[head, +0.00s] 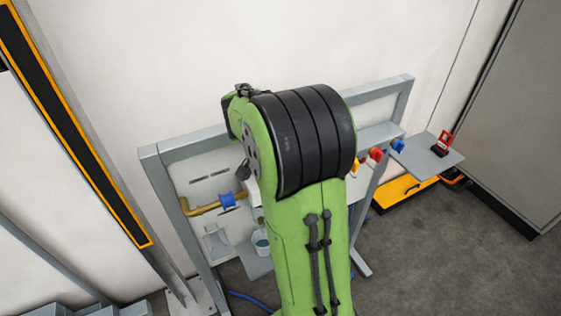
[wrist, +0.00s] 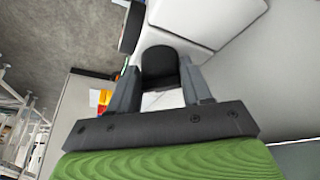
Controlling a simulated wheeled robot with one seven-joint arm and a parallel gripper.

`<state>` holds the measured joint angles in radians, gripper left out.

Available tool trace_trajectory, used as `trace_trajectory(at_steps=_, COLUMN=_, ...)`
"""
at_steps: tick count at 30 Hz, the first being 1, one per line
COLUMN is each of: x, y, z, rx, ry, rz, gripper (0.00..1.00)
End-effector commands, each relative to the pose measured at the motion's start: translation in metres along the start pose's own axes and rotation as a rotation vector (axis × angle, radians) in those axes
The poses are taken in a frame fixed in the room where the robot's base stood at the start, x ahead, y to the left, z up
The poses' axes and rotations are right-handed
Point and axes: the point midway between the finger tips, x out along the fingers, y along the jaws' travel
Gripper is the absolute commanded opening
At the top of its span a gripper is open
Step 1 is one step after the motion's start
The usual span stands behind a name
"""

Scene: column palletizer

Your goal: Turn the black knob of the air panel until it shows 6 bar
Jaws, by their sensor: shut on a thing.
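The black knob (wrist: 160,68) shows in the wrist view between the two fingers of my gripper (wrist: 158,82). My gripper is shut on the knob, one finger on each side of it. In the head view my green arm covers the gripper, the knob and most of the panel. The left part of the panel (head: 195,172) shows in a grey frame. The pressure reading cannot be seen in either view.
A brass pipe with a blue valve (head: 228,201) is left of my arm. Red, yellow and blue knobs (head: 376,155) sit right of it. A grey shelf (head: 428,160) holds a red item (head: 443,142). A yellow case (head: 402,190) lies on the floor. Floor space is clear at the lower right.

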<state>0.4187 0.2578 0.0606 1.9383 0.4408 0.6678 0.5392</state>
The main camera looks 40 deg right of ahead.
Motion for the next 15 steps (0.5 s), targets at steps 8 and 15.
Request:
trace_trajectory(at_steps=8, x=-0.0005, y=-0.0025, z=0.0011, rx=0.106, ry=-0.009, rz=0.044, gripper=0.18)
trace_trajectory(at_steps=15, x=-0.0005, y=-0.0033, z=0.0009, rx=0.140, ry=-0.010, rz=0.056, gripper=0.18)
